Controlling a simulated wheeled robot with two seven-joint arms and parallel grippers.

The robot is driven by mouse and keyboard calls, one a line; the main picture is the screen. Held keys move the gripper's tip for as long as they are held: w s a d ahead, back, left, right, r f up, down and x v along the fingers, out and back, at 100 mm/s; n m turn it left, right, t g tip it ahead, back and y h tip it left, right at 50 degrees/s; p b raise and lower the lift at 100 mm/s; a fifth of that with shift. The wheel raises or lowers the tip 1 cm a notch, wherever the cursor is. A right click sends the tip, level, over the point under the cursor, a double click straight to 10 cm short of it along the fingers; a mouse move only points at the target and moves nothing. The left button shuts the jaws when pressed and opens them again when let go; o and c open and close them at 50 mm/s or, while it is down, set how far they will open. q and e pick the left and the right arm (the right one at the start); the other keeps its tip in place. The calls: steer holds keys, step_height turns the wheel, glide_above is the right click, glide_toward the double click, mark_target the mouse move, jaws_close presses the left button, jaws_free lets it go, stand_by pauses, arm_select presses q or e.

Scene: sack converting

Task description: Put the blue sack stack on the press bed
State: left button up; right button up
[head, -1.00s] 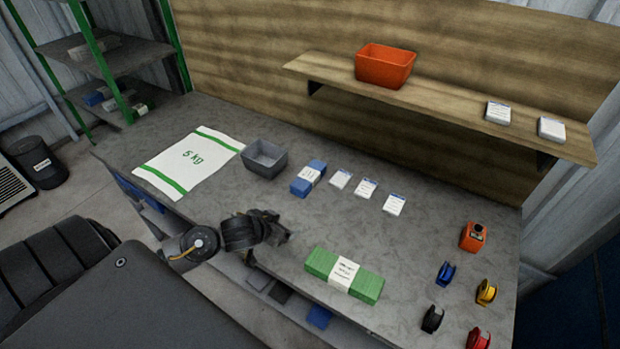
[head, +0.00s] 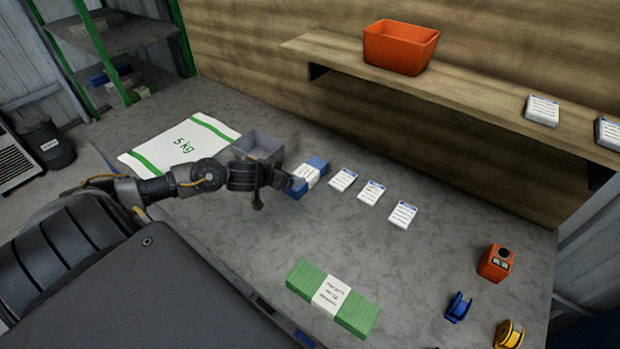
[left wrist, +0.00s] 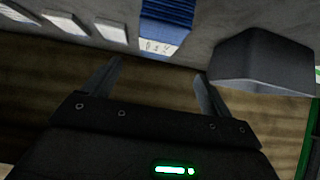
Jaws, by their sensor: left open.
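In the head view the arm hides part of the stack's near left end. I cannot make out a press bed. My right gripper is not in view.
A grey bin (head: 262,143) stands close left of the stack; it also shows in the wrist view (left wrist: 262,62). White cards (head: 369,192) lie to its right. A green banded stack (head: 305,277) lies nearer. A shelf (head: 460,92) overhangs the back. Mid-bench is clear.

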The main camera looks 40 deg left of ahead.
mark_target(305, 173)
arm_select(q)
steer(key=shift+w+f, duration=0.4)
steer(key=shift+f, duration=0.2)
steer(key=shift+w+d, duration=0.15)
steer(key=shift+w, duration=0.2)
steer(key=shift+w+f, duration=0.15)
steer(key=shift+w, duration=0.05)
steer(key=x, duration=0.4)
steer(key=shift+w+f, duration=0.1)
steer(key=shift+f, duration=0.1)
steer(key=shift+x, duration=2.7)
steer(key=shift+r, duration=0.1)
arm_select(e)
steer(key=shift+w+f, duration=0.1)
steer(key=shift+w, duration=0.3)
arm_select(q)
steer(key=shift+c, duration=0.5)
steer(key=c, duration=1.3)
steer(key=shift+o, duration=0.2)
